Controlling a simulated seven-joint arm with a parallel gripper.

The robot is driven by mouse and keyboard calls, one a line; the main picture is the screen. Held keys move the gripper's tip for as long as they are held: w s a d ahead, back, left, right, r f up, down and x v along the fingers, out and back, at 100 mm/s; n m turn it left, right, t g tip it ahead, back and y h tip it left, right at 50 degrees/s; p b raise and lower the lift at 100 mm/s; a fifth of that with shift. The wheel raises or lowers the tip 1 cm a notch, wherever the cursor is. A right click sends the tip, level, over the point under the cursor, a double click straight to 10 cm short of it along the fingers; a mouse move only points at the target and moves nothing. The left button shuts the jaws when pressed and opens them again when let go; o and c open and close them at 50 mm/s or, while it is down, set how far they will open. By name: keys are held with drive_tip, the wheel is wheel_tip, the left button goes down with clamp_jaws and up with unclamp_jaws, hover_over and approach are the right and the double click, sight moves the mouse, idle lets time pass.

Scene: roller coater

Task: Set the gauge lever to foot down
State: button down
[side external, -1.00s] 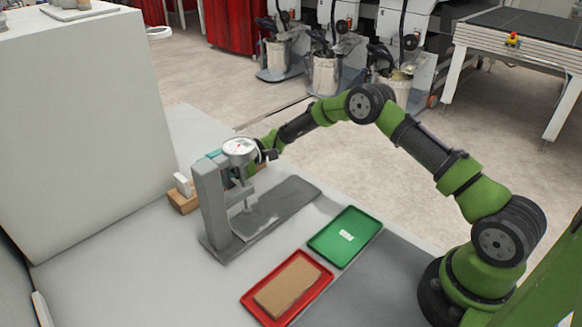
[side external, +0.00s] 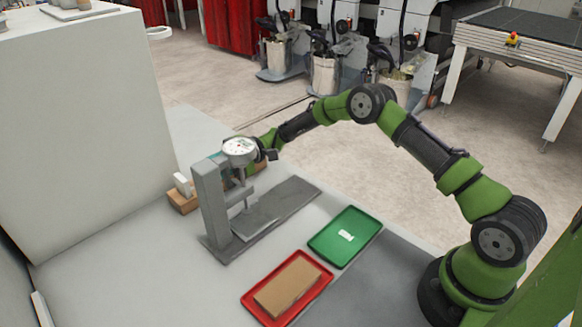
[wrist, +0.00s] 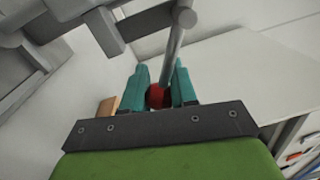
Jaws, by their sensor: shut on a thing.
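The grey gauge stand (side external: 208,205) rises from a flat base on the bench, with a round white dial (side external: 239,147) at its top. A spindle with a foot hangs under the dial, above the base. My gripper reaches in behind the dial, and a bit of teal finger (side external: 216,156) shows beside the stand's top. In the wrist view my gripper (wrist: 160,72) has its teal fingers either side of a red knob (wrist: 157,96), shut on it. A grey lever rod (wrist: 174,45) runs up from the knob. The dial hides most of the grasp in the side view.
A red tray (side external: 247,295) holds a brown block (side external: 288,284). A green tray (side external: 325,250) holds a small white item (side external: 346,235). A wooden block (side external: 183,203) lies behind the stand. A large white cabinet (side external: 85,130) stands at left. The front-left bench is clear.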

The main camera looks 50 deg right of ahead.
wheel_tip(320, 180, up, 7)
drive_tip(key=n+g, duration=0.1)
drive_tip(key=n, duration=1.3)
drive_tip(key=shift+s, duration=0.15)
drive_tip(key=shift+r, duration=0.1)
drive_tip(key=c, duration=0.9)
unclamp_jaws()
drive_tip(key=d, duration=1.6)
drive_tip(key=shift+w+d+f, duration=0.25)
drive_tip(key=shift+w+d, duration=0.15)
